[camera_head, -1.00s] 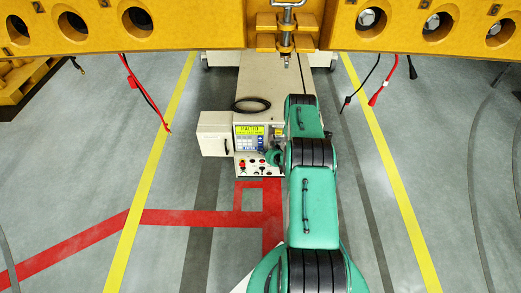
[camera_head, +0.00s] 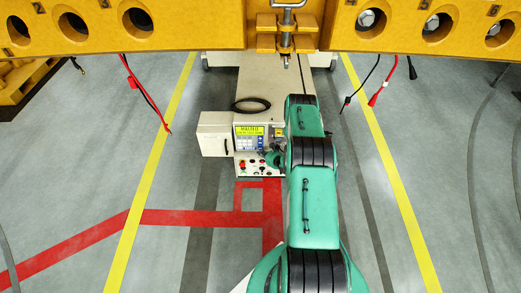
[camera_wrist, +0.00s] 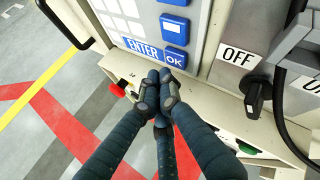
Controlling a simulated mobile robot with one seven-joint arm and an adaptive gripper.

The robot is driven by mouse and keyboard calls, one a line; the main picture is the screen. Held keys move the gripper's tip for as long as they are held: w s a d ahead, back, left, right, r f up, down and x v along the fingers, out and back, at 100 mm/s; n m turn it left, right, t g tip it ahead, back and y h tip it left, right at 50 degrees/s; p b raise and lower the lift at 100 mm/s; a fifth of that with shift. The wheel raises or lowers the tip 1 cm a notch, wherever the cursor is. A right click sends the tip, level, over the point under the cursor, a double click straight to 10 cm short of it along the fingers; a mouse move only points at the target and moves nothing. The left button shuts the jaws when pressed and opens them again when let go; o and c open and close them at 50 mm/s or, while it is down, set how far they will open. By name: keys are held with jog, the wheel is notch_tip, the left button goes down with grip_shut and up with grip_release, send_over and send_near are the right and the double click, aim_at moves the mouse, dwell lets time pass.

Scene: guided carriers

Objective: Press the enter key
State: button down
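The control panel (camera_head: 250,138) is on the end of a beige carrier, with a lit yellow-green screen (camera_head: 248,131) above a keypad. In the wrist view the enter key (camera_wrist: 174,57) is a blue key marked OK, right of a blue ENTER label (camera_wrist: 141,47). My gripper (camera_wrist: 160,80) is in the wrist view with its dark fingers drawn together, empty, tips just below the OK key. I cannot tell whether the tips touch the panel. In the head view my arm hides most of the gripper.
A black rotary switch (camera_wrist: 255,92) under an OFF label (camera_wrist: 238,56) sits right of the fingers. A red button (camera_wrist: 117,89) is on the lower left ledge. An open panel door (camera_head: 213,134) stands to the left. A yellow beam (camera_head: 120,25) spans above.

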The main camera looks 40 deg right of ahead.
jog(key=shift+s, duration=0.1)
dwell(0.3)
jog(key=s+a+p, duration=0.1)
jog(key=s+a, duration=0.3)
jog(key=shift+a+p, duration=0.15)
jog(key=shift+p, duration=0.2)
dwell(1.0)
